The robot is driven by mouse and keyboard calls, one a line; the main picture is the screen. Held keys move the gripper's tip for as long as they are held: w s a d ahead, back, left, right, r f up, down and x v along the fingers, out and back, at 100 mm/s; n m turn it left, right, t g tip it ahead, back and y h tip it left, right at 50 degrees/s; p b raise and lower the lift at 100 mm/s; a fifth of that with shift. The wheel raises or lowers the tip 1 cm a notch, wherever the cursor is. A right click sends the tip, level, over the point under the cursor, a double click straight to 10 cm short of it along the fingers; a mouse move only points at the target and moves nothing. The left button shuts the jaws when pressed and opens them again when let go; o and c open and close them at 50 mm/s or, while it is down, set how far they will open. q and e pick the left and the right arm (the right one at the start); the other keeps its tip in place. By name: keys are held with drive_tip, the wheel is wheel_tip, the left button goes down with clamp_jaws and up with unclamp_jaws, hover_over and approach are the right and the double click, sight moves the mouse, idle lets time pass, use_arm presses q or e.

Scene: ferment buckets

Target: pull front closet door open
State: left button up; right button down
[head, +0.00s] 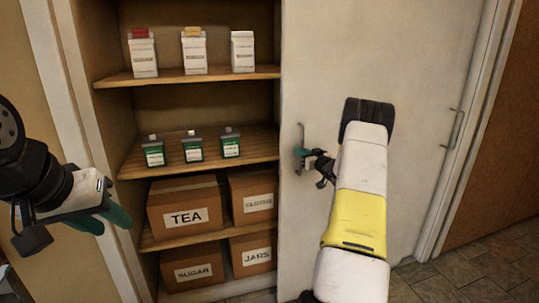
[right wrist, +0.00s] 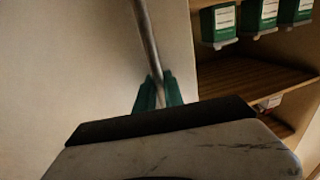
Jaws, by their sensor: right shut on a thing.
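The white front closet door (head: 300,90) covers the right side of the closet, and the left side stands open with its shelves showing. My right gripper (head: 306,157) is at the upright metal handle (head: 301,133) near the door's left edge. In the right wrist view, its green fingers (right wrist: 160,90) are shut on the handle bar (right wrist: 145,35), one on each side. My left gripper (head: 103,217) hangs at the left, in front of the closet's left frame, with its green fingers apart and nothing between them.
The shelves hold white packets (head: 193,52), green-labelled containers (head: 192,149) and cardboard boxes, including the TEA box (head: 185,188). A second upright handle (head: 452,129) is at the right. Tiled floor (head: 470,268) is clear at lower right.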

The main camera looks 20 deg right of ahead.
drive_tip(key=shift+d, duration=1.5)
drive_tip(key=shift+r, duration=0.1)
drive_tip(key=c, duration=1.5)
unclamp_jaws()
drive_tip(key=shift+o, duration=0.2)
drive_tip(key=shift+a, duration=0.1)
drive_tip(key=s+d, duration=0.1)
drive_tip(key=s, duration=0.6)
drive_tip(key=shift+s+d, duration=0.3)
